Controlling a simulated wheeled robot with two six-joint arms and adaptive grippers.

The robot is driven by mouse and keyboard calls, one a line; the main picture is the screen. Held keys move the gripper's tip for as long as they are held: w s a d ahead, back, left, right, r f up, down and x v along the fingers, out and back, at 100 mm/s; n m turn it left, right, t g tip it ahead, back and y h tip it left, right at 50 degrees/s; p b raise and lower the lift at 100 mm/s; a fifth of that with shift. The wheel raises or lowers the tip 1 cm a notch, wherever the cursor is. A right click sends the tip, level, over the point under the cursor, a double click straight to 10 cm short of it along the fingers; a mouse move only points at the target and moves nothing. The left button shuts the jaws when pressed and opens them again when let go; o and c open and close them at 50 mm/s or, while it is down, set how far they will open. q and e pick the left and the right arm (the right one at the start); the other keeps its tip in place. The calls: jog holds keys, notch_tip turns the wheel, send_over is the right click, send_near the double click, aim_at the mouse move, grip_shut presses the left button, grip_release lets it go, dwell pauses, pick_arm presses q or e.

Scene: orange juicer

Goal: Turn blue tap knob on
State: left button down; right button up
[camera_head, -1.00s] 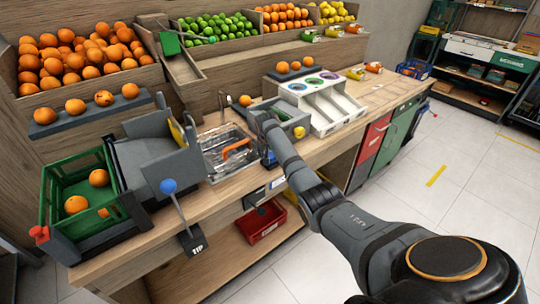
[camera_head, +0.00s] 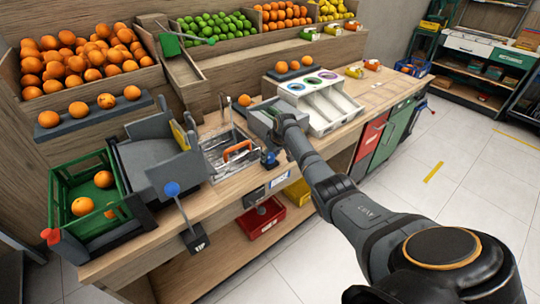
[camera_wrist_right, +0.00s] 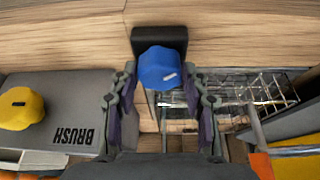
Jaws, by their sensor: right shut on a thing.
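The blue tap knob (camera_wrist_right: 160,68) is a faceted blue cap with a light mark, on a black mount in front of a wooden panel in the right wrist view. It also shows small in the head view (camera_head: 268,158) at the counter's front edge, beside the sink. My right gripper (camera_wrist_right: 161,85) has its two fingers on either side of the knob, shut on it. In the head view my right gripper (camera_head: 275,143) reaches down to the knob, and its fingers are hard to make out. My left gripper is in neither view.
A grey "BRUSH" unit with a yellow knob (camera_wrist_right: 20,108) stands beside the gripper. The sink with wire rack (camera_head: 228,150) is on the other side. A blue-ball lever (camera_head: 171,188) marked TIP and a green crate (camera_head: 60,205) stand left. A red bin (camera_head: 262,217) sits below.

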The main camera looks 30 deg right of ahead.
jog(key=shift+d+f+n+y+b, duration=0.15)
jog(key=shift+n+y+b, duration=0.25)
jog(key=shift+n+b, duration=0.45)
jog(key=n+y+b, duration=0.1)
jog(key=n+b, duration=0.2)
jog(key=b, duration=0.3)
jog(key=n+g+y+b, duration=0.1)
jog(key=n+b, duration=0.3)
jog(key=b, duration=0.2)
jog(key=shift+w+f+n+y, duration=0.1)
jog(key=shift+w+n+y, duration=0.05)
jog(key=shift+n+y, duration=0.15)
jog(key=shift+n+b, duration=0.25)
jog(key=shift+b, duration=0.3)
jog(key=shift+r, duration=0.2)
jog(key=shift+g, duration=0.3)
jog(key=o, duration=1.2)
jog(key=shift+c, duration=0.2)
